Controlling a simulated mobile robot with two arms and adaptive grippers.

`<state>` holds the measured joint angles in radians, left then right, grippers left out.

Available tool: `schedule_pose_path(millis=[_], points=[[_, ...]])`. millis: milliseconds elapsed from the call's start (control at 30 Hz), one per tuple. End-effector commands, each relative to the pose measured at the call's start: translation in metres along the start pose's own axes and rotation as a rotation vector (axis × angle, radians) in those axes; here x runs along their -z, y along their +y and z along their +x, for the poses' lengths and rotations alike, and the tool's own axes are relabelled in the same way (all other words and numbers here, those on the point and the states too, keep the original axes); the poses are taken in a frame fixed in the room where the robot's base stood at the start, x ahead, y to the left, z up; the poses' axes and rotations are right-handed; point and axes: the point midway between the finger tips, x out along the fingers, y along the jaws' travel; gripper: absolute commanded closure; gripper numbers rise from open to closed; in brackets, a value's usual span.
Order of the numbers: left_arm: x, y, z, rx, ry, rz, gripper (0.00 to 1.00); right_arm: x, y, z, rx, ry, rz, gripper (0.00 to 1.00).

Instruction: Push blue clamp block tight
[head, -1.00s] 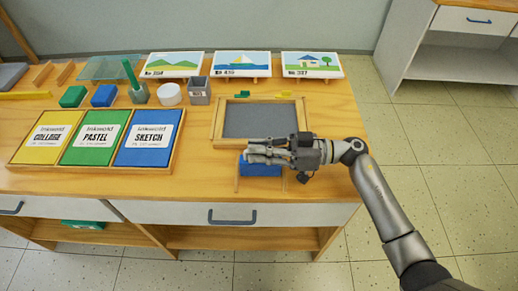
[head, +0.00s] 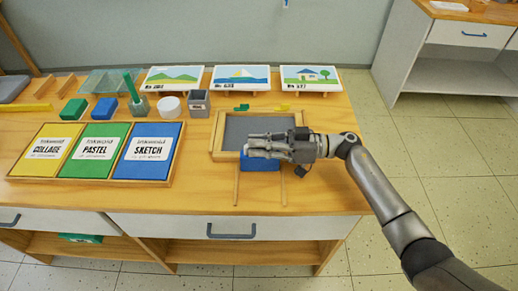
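The blue clamp block (head: 261,164) lies at the front edge of the wooden-framed grey board (head: 232,130), between two thin wooden rails (head: 237,188) that run toward the table's front. My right gripper (head: 250,146) is over the block's far side and the frame's front edge, its fingers pointing left. It hides the block's far edge, so I cannot tell whether block and frame touch. Its fingers look close together, but whether they are shut is unclear. My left gripper is out of view.
Yellow, green and blue panels sit in a wooden tray (head: 172,166) at left. Small green (head: 241,107) and yellow (head: 282,108) pieces lie at the board's far edge. Picture cards (head: 241,78) stand behind. The tabletop (head: 325,185) right of the rails is clear.

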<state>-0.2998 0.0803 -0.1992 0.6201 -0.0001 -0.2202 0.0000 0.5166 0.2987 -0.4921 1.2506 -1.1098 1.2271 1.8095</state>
Motion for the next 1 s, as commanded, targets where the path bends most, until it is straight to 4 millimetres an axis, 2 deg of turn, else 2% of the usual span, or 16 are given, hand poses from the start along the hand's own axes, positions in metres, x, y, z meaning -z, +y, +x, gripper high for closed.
schedule_pose_path(millis=[133, 367, 733, 867, 1000], points=[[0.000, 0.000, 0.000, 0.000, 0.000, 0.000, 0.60, 0.005, 0.002, 0.000, -0.007, 0.010, -0.004, 1.00], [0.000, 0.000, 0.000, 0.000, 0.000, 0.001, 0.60, 0.006, 0.002, 0.000, -0.007, 0.011, -0.005, 0.69], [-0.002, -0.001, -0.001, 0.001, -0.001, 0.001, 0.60, 0.005, 0.001, -0.003, -0.002, 0.008, -0.005, 0.69], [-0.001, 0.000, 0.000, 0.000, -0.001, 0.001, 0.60, 0.003, 0.002, -0.020, -0.005, 0.004, -0.002, 0.69], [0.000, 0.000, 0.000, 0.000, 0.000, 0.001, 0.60, 0.002, 0.003, -0.050, -0.009, 0.001, -0.001, 0.69]])
